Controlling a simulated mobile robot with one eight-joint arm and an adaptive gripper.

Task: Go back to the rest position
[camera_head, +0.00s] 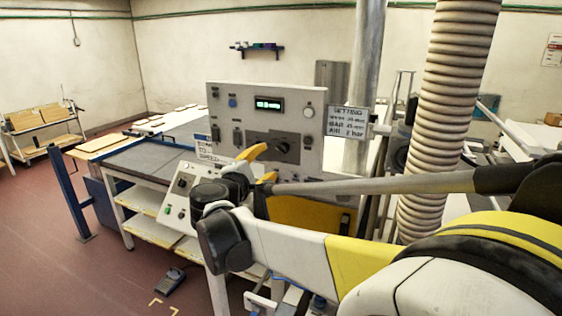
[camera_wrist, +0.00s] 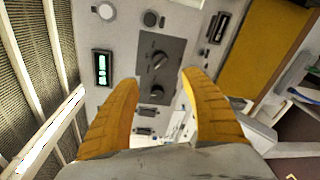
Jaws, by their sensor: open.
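My gripper (camera_head: 262,165) is in front of the lower part of a grey control panel (camera_head: 228,104) in the head view, its yellow fingers apart. In the wrist view my gripper (camera_wrist: 158,82) is open, with nothing between the fingertips. A dark plate with a rotary knob (camera_wrist: 158,62) lies beyond and between the fingertips; a gap to the panel shows, but its size is hard to judge. The same knob shows in the head view (camera_head: 281,144). The panel also carries a lit green display (camera_head: 269,104). My arm stretches from the lower right toward the panel.
A smaller sloped control box (camera_head: 180,198) stands left of my gripper. A ribbed duct (camera_head: 450,100) and a settings sign (camera_head: 348,121) are to the right. A conveyor table (camera_head: 150,160) runs left. A foot pedal (camera_head: 171,280) lies on the floor, which is open at left.

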